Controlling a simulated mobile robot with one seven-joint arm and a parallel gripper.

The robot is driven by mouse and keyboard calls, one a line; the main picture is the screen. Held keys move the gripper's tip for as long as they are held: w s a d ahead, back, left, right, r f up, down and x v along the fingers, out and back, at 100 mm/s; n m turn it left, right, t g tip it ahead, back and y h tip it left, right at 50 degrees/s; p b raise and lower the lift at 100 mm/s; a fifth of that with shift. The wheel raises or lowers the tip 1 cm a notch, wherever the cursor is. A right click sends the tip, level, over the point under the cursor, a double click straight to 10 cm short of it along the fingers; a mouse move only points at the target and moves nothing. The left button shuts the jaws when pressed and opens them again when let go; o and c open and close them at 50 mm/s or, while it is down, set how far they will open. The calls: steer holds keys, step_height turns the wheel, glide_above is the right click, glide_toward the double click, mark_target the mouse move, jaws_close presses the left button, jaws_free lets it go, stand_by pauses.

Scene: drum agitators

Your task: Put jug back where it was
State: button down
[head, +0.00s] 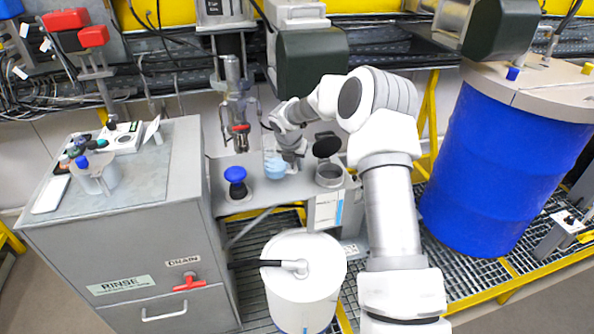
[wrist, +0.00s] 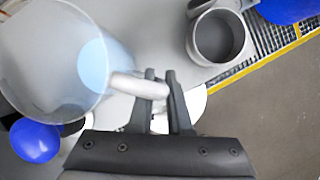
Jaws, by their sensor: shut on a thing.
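The jug (wrist: 35,50) is clear and wide-mouthed, with light blue liquid (wrist: 93,66) visible through it. Its pale handle (wrist: 138,86) lies between the fingers of my gripper (wrist: 160,76) in the wrist view. In the head view the jug (head: 275,168) is over the grey bench shelf (head: 265,205), with my gripper (head: 291,152) at its right side. It looks roughly upright. I cannot tell whether its base touches the shelf.
A blue-knobbed black fitting (head: 236,180) stands left of the jug; a grey open cup (head: 330,175) stands right. A steel agitator (head: 236,105) hangs behind. The grey cabinet (head: 160,250) is left, the white drum (head: 305,280) in front, the blue drum (head: 495,165) right.

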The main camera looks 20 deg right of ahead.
mark_target(297, 171)
steer(key=shift+w+d, duration=0.25)
steer(key=shift+w, duration=0.1)
steer(key=shift+f, duration=1.7)
steer(key=shift+f, duration=0.1)
steer(key=c, duration=0.9)
jaws_free()
steer(key=shift+o, duration=0.2)
